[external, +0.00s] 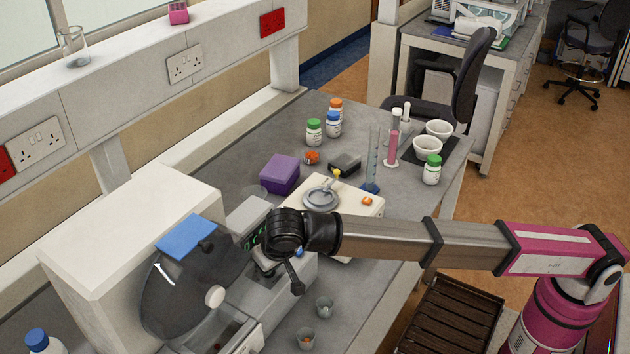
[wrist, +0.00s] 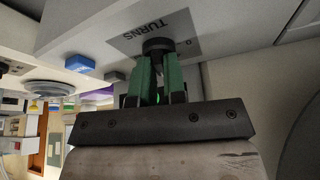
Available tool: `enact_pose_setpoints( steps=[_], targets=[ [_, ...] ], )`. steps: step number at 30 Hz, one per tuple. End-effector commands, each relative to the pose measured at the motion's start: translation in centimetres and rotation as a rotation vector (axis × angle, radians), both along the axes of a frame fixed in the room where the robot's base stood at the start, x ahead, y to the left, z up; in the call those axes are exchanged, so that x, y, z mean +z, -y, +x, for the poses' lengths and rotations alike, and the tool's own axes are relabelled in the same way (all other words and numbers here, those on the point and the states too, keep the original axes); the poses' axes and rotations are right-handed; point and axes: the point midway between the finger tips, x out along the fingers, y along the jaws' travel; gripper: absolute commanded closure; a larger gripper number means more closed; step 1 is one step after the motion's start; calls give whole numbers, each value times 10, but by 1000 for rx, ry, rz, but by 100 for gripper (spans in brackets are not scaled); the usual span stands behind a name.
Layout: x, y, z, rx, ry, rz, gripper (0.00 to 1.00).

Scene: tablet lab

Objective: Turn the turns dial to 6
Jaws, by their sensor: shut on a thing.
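The turns dial (wrist: 157,46) is a dark round knob on a grey panel under the printed word TURNS in the wrist view. My gripper (wrist: 154,72) has its green fingers closed on the dial from both sides. Part of the scale around the dial shows, but most of it is hidden by the fingers and the dial, and I cannot tell which number it points to. In the external view my gripper (external: 262,247) is at the machine's front panel, and the dial is hidden there behind my wrist.
A machine with a large dark disc (external: 180,300) stands left of my gripper. A blue button (wrist: 80,63) sits on the panel beside the dial.

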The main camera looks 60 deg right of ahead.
Motion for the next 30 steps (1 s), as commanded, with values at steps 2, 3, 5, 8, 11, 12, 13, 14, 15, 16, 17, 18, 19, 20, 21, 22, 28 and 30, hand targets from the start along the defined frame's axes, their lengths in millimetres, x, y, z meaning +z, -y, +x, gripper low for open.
enact_pose_setpoints(
  steps=[2, 3, 5, 8, 11, 12, 13, 14, 15, 16, 17, 18, 19, 20, 21, 22, 28, 30],
  targets=[
    [0, -1, 0, -45, -2, -1, 100],
    [0, -1, 0, -67, -2, -1, 100],
    [0, -1, 0, -95, -2, 0, 100],
    [-1, -2, 0, -132, -3, -1, 100],
    [-1, -2, 0, -157, -3, 0, 100],
    [-1, -2, 0, -164, -3, 0, 100],
    [-1, -2, 0, -168, -3, 0, 100],
    [-1, -2, 0, -173, -3, 0, 100],
    [-1, -2, 0, -177, -3, 1, 100],
    [-1, -1, 0, -179, -3, 0, 100],
    [-1, -1, 0, -180, -3, 1, 100],
    [-1, -1, 0, -182, -3, 1, 100],
    [-1, -1, 0, -182, -3, 1, 100],
    [-1, -1, 0, -182, -3, 1, 100],
    [-1, -1, 0, -182, -3, 1, 100],
    [-1, -1, 0, -182, -3, 1, 100],
    [-1, -1, 0, -181, -3, 0, 82],
    [-1, -1, 0, -181, -3, 0, 63]
  ],
)
